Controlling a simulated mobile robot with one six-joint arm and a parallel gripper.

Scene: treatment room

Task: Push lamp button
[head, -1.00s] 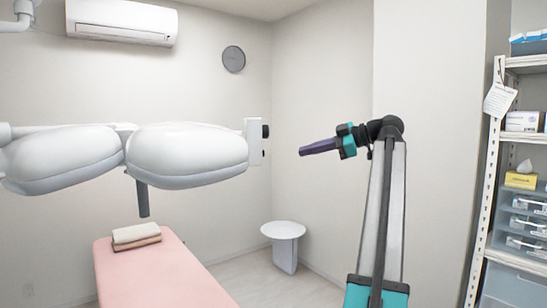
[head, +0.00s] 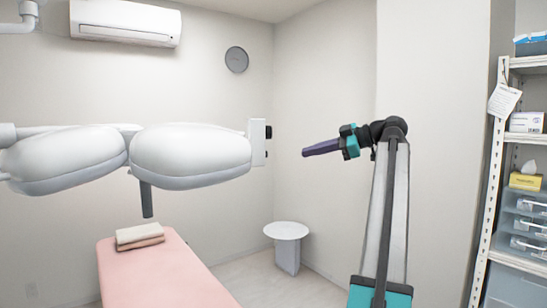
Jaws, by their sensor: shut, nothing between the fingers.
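A large white two-headed lamp (head: 190,150) hangs above the bed on the left. At its right end is a flat white panel (head: 257,142) with dark round knobs or buttons (head: 268,132) on its right edge. My gripper (head: 304,154) is shut and empty, with its purple fingers pointing left toward the panel. In the picture a gap separates the fingertips from the panel, and they sit a little lower than the upper dark button. Depth between them is hard to tell.
A pink bed (head: 160,275) with folded towels (head: 139,236) stands below the lamp. A small round white table (head: 286,231) stands by the back corner. A shelf (head: 498,150) with boxes stands at the right. The air between gripper and lamp is clear.

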